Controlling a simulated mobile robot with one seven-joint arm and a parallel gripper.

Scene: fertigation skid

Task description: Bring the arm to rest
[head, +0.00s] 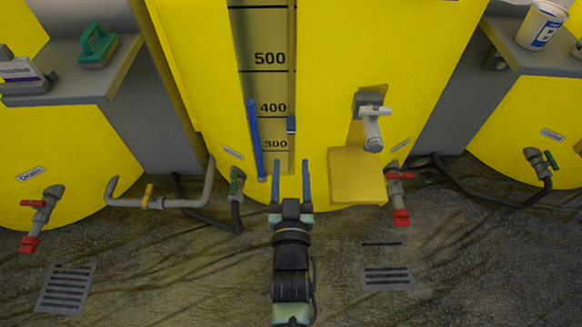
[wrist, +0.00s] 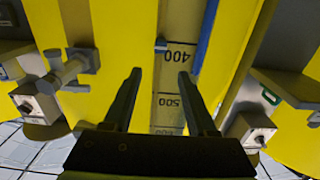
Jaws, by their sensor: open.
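My gripper (head: 290,180) reaches forward at the lower middle of the head view, in front of the yellow tank (head: 215,75). Its two fingers are apart with nothing between them. In the wrist view my gripper (wrist: 158,75) is also open and empty, facing the tank's level scale (wrist: 175,85), which appears upside down there. In the head view the scale (head: 265,85) is marked 500, 400 and 300, with a blue slider (head: 291,125) near its right edge. Whether the fingertips touch the tank cannot be told.
A blue bar (head: 255,140) stands left of the scale. A grey tap (head: 372,125) and yellow box (head: 356,175) jut out at right. Red-handled valves (head: 400,195) (head: 40,215) and pipes (head: 165,203) sit low. A green-handled tool (head: 97,47) and white can (head: 541,25) rest on side ledges.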

